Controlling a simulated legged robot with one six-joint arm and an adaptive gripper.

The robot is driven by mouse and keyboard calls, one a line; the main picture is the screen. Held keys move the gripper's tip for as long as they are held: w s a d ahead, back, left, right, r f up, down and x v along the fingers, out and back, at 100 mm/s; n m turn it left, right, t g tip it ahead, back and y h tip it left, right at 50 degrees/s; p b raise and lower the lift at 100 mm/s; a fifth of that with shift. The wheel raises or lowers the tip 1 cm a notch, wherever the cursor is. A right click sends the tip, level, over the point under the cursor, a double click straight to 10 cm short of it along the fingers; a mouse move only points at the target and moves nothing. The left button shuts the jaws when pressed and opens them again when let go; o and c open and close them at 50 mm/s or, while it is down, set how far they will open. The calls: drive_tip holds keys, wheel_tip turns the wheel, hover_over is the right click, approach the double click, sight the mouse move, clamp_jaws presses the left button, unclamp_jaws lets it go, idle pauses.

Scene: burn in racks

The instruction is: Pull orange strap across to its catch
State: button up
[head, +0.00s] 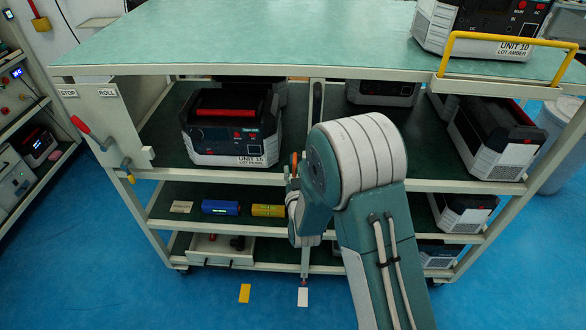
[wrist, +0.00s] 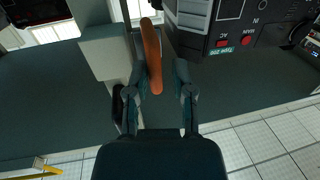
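The orange strap (wrist: 152,55) stands upright between the two fingers of my gripper (wrist: 160,72) in the wrist view. Bare gaps show between the strap and the fingers, so my gripper looks open around it. In the head view a small bit of the strap (head: 294,160) shows at the left of my arm, by the rack's middle post (head: 318,105). My gripper (head: 291,177) is mostly hidden there by my own arm. I cannot make out the catch in either view.
Unit 15 (head: 230,135) sits on the middle shelf, left of the post; another unit (head: 490,135) sits at right. A blue block (head: 220,208) and a yellow block (head: 268,211) lie on the shelf below. A yellow handle (head: 510,36) edges the top. Blue floor in front is largely clear.

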drive_tip(key=shift+w, duration=0.4)
drive_tip(key=shift+w+d, duration=0.2)
drive_tip(key=shift+d, duration=0.05)
drive_tip(key=shift+c, duration=0.3)
clamp_jaws()
drive_tip(key=shift+a, duration=0.15)
drive_tip(key=shift+a, duration=0.1)
